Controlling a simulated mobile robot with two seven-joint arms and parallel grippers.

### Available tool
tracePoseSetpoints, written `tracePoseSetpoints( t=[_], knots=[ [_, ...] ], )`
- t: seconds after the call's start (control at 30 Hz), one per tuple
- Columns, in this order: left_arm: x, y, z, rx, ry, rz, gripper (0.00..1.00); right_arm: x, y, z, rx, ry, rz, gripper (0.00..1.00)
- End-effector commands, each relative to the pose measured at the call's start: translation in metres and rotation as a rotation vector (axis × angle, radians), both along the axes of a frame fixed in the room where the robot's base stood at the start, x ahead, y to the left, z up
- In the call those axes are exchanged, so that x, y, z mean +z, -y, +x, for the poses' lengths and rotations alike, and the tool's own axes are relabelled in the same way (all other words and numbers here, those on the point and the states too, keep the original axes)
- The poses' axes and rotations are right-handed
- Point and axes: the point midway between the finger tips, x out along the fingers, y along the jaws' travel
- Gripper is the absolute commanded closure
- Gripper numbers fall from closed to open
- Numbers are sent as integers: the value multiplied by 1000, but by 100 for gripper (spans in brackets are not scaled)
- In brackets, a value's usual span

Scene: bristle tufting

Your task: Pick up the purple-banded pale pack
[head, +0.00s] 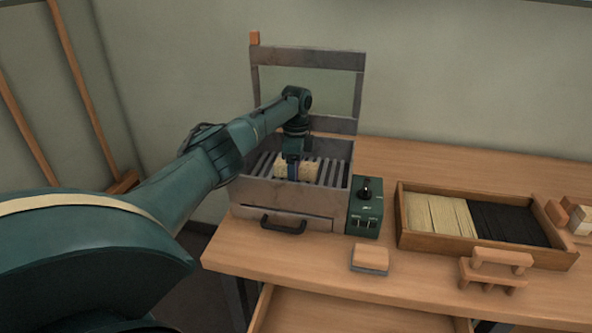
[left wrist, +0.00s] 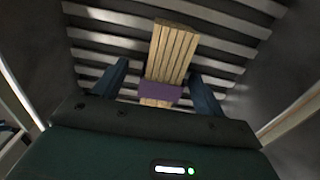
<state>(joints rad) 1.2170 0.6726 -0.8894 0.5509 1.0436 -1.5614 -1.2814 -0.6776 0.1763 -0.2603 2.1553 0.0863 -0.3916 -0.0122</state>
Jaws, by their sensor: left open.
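The pale pack (left wrist: 174,52) has a purple band (left wrist: 163,92) around it. It lies on the slatted rack inside the grey metal box (head: 285,197), and its pale body also shows in the head view (head: 312,169). My left gripper (head: 292,172) reaches down into the box over the pack. In the left wrist view its two fingers (left wrist: 160,85) are apart, one on each side of the pack near the band, with gaps visible. Whether the fingers reach down level with the pack is hard to tell. My right gripper is not seen.
The box has a raised metal frame (head: 310,58) behind and a black front handle (head: 284,225). A green control box (head: 366,212) stands to its right. A wooden tray (head: 480,242) holds pale and black bristles. A small block (head: 370,257) and a wooden stand (head: 493,272) sit in front.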

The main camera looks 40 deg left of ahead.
Motion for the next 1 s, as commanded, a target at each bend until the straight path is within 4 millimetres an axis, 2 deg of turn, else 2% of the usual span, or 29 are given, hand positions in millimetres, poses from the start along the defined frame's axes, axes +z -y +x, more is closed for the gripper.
tracePoseSetpoints(
  t=[0.07,0.63,0.87,1.0],
  knots=[
    [0,0,0,0,0,0,32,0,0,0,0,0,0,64],
    [1,0,0,0,0,0,78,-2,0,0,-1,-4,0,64],
    [2,0,0,0,1,0,79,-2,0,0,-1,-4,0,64],
    [16,0,1,-1,4,-1,79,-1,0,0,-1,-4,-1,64]
  ],
)
